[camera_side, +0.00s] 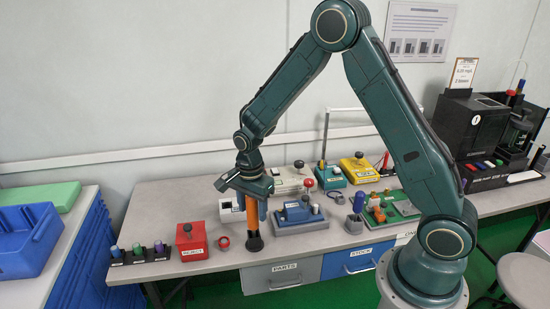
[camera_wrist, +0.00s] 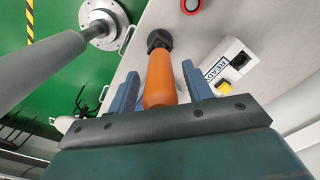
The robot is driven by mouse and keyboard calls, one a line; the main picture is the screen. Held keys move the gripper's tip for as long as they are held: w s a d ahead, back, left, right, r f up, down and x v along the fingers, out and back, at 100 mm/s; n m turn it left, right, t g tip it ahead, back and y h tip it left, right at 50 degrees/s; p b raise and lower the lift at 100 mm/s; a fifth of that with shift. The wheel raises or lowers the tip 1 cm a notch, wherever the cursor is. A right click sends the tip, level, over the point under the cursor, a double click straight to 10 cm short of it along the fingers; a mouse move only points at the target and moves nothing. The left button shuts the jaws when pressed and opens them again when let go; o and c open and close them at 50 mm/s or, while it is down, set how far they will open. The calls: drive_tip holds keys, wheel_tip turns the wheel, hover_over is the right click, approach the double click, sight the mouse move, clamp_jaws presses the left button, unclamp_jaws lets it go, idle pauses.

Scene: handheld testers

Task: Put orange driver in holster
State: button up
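The orange driver (camera_side: 252,214) stands upright near the table's front edge. Its orange handle (camera_wrist: 161,80) lies between my two fingers in the wrist view. At its lower end is a black piece (camera_side: 254,243), which also shows in the wrist view (camera_wrist: 159,41); I cannot tell whether this is part of the driver or a holder around it. My gripper (camera_side: 254,200) points down over the handle. In the wrist view my gripper (camera_wrist: 162,85) is open, with a small gap on each side of the handle. I cannot identify the holster for certain.
A red box (camera_side: 191,241) and a black rack (camera_side: 128,256) with several coloured handles stand left. A red ring (camera_side: 224,243) lies beside the driver. A blue-grey device (camera_side: 300,215) stands close right; a white meter (camera_wrist: 229,66) is behind. A grey cup (camera_side: 354,224) stands farther right.

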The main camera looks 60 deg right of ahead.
drive_tip(key=shift+r, duration=0.15)
wheel_tip(320, 180, up, 11)
drive_tip(key=shift+r, duration=0.5)
idle(0.4)
idle(0.5)
drive_tip(key=shift+s+r, duration=0.25)
drive_tip(key=shift+r, duration=0.15)
drive_tip(key=s+r+n+t, duration=0.3)
drive_tip(key=s+r+n, duration=0.5)
drive_tip(key=s+r, duration=0.2)
drive_tip(key=s+a+r+n+t, duration=0.1)
drive_tip(key=s+n+t, duration=0.1)
drive_tip(key=s+n, duration=0.8)
drive_tip(key=s, duration=0.3)
drive_tip(key=shift+s+r+t, duration=0.25)
drive_tip(key=shift+s+t, duration=0.05)
drive_tip(key=shift+s, duration=0.1)
